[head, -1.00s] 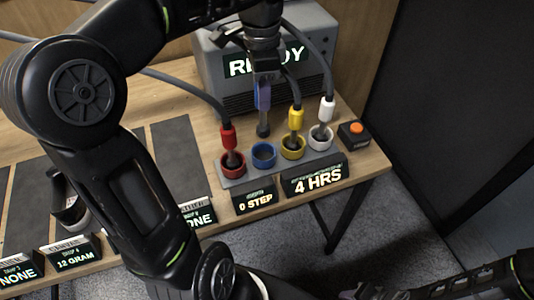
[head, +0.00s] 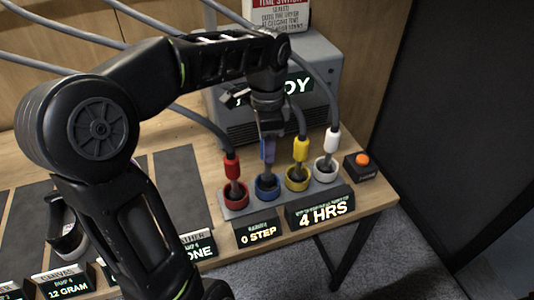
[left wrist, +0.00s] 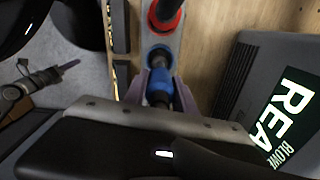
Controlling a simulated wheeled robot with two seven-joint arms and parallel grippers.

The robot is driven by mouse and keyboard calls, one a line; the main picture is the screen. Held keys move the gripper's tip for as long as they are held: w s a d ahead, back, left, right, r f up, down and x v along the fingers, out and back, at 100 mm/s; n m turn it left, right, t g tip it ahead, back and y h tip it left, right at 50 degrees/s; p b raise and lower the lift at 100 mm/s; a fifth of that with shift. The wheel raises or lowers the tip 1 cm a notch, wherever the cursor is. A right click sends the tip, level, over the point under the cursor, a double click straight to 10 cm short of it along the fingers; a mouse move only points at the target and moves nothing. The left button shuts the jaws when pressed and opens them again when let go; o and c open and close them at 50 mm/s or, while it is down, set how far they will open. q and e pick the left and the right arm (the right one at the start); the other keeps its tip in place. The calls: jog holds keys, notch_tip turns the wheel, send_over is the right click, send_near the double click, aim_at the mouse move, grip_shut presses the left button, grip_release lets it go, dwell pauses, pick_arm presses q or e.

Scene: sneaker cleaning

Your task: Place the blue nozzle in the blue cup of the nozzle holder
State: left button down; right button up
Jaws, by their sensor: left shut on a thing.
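The blue nozzle (head: 268,150) is upright between the fingers of my left gripper (head: 270,138), which is shut on it. Its dark tip reaches down into the blue cup (head: 258,191) of the grey nozzle holder (head: 228,213). In the left wrist view, the blue nozzle (left wrist: 160,80) shows between the fingers (left wrist: 162,95), with its lower end at the blue cup (left wrist: 152,50). How deep the tip sits is hidden. My right gripper is out of the head view; dark parts at the left of the left wrist view may be it, state unclear.
Red (head: 232,166), yellow (head: 301,150) and white (head: 332,141) nozzles stand in their own cups beside the blue one. A grey blower box (head: 325,100) stands close behind. An orange button (head: 362,160) is at the right, and sign blocks (head: 322,207) stand in front.

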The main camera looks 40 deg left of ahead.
aim_at(267, 177)
pick_arm(q)
notch_tip(267, 177, down, 3)
jog(key=shift+r, duration=0.1)
jog(key=shift+f, duration=0.2)
jog(key=c, duration=1)
grip_release()
jog(key=shift+r, duration=0.15)
